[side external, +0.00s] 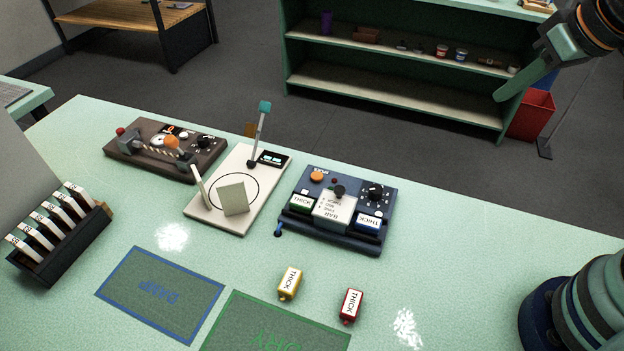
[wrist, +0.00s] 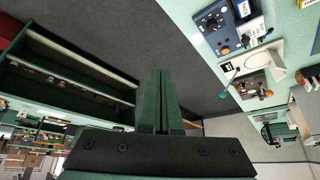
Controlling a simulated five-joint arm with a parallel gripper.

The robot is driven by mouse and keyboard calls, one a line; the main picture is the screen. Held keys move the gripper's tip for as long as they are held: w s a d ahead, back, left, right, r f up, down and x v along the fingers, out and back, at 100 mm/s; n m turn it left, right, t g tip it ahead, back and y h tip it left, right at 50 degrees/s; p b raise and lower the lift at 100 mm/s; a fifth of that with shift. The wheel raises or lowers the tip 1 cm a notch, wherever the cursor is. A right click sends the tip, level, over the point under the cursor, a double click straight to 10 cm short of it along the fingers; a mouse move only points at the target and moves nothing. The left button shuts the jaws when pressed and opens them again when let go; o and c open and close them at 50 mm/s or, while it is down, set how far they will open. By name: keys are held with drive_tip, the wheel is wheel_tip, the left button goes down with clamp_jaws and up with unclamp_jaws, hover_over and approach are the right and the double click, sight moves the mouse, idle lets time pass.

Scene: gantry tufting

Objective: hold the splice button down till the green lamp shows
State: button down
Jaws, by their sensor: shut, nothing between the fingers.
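No label reading "splice" is legible. A blue device (side external: 340,238) on the bench carries an orange button (side external: 317,176), a small dark red round part (side external: 334,180), a black knob and blocks marked THICK. It also shows at the top right of the wrist view (wrist: 212,38). A brown device (side external: 125,150) at the left has a dial and an orange rounded part (side external: 172,142). I see no lit green lamp. My gripper (side external: 501,94) is shut and empty, high at the upper right, far from both devices. Its green fingers point up in the wrist view (wrist: 160,72).
A white plate device (side external: 225,215) with an upright teal-tipped lever (side external: 264,107) stands between them. A rack (side external: 75,250) of labelled pieces is at the left. A shelf (side external: 400,100) and red bin (side external: 531,115) stand behind.

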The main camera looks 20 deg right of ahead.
drive_tip(key=w+a+f+m+t+y, duration=0.15)
drive_tip(key=w+a+f, duration=0.25)
drive_tip(key=w+a, duration=0.65)
drive_tip(key=m+y, duration=0.3)
hover_over(321, 178)
wheel_tip(321, 178, down, 8)
drive_tip(key=shift+a+t, duration=0.15)
drive_tip(key=shift+t, duration=0.3)
drive_tip(key=shift+f+h, duration=0.1)
drive_tip(key=shift+h, duration=0.15)
drive_tip(key=shift+f, duration=4.3)
drive_tip(key=shift+f, duration=0.1)
drive_tip(key=shift+f, duration=0.3)
drive_tip(key=shift+f, duration=0.45)
